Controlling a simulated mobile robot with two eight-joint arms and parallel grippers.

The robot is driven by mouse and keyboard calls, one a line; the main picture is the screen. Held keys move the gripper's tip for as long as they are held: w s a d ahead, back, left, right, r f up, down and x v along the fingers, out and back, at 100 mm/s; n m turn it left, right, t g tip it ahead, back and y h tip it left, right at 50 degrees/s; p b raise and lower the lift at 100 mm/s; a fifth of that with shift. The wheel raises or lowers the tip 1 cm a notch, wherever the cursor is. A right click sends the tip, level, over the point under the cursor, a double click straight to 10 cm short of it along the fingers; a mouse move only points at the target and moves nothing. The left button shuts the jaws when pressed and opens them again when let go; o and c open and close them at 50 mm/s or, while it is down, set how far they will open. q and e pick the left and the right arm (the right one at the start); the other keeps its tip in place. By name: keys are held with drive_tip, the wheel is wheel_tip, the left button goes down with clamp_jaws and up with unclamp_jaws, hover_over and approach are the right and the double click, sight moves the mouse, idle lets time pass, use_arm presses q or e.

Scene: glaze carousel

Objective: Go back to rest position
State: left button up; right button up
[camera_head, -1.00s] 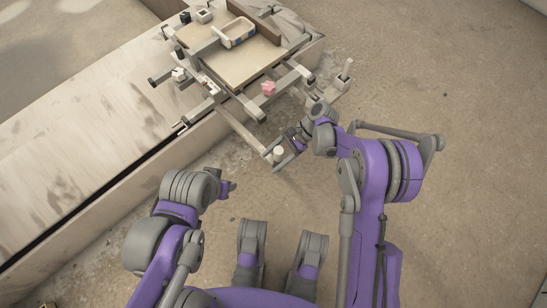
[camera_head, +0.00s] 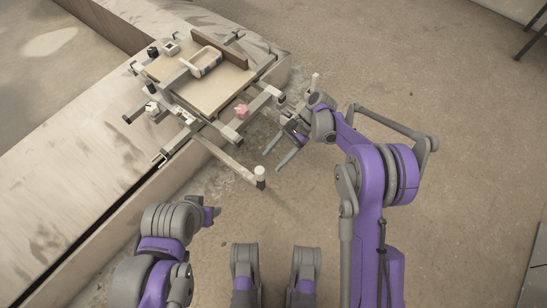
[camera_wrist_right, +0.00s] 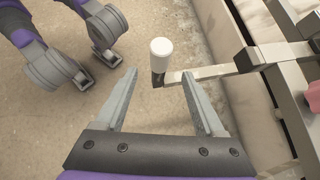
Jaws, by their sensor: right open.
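My right gripper (camera_head: 276,147) is open and empty in the head view, with its grey fingers pointing left and down. In the right wrist view its two fingers (camera_wrist_right: 158,74) are spread wide. A white-capped handle (camera_head: 260,173) stands at the end of a long bar of the carousel frame (camera_head: 228,152), just left of the right fingers and apart from them in the head view. In the wrist view the white cap (camera_wrist_right: 162,47) shows beyond the fingertips. My left arm's wrist end (camera_head: 211,214) is at the lower left; its jaws cannot be made out.
The carousel carries a beige board (camera_head: 222,92) with a pale tray (camera_head: 206,62). A pink piece (camera_head: 242,110) sits on one bar. Several bars jut out around it. A long pale ledge (camera_head: 70,165) runs along the left. The floor on the right (camera_head: 450,110) is clear.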

idle(0.3)
drive_tip(key=s+d+r+n+t+h, duration=0.25)
drive_tip(key=d+r, duration=0.25)
drive_tip(key=r, duration=0.3)
drive_tip(key=s+d+r+n+t+h, duration=0.2)
drive_tip(key=s+d+n+t+h, duration=0.15)
drive_tip(key=s+d, duration=0.5)
drive_tip(key=s+d+r+n+t+h, duration=0.2)
drive_tip(key=s+d+n+t, duration=0.25)
drive_tip(key=s, duration=0.65)
use_arm(q)
wheel_tip(320, 180, up, 26)
drive_tip(key=w+t+p, duration=0.1)
drive_tip(key=p, duration=2.1)
drive_tip(key=shift+p, duration=0.4)
use_arm(e)
wheel_tip(320, 180, up, 26)
drive_tip(key=w+d+t, duration=0.1)
drive_tip(key=shift+s, duration=0.1)
drive_tip(key=shift+c, duration=0.6)
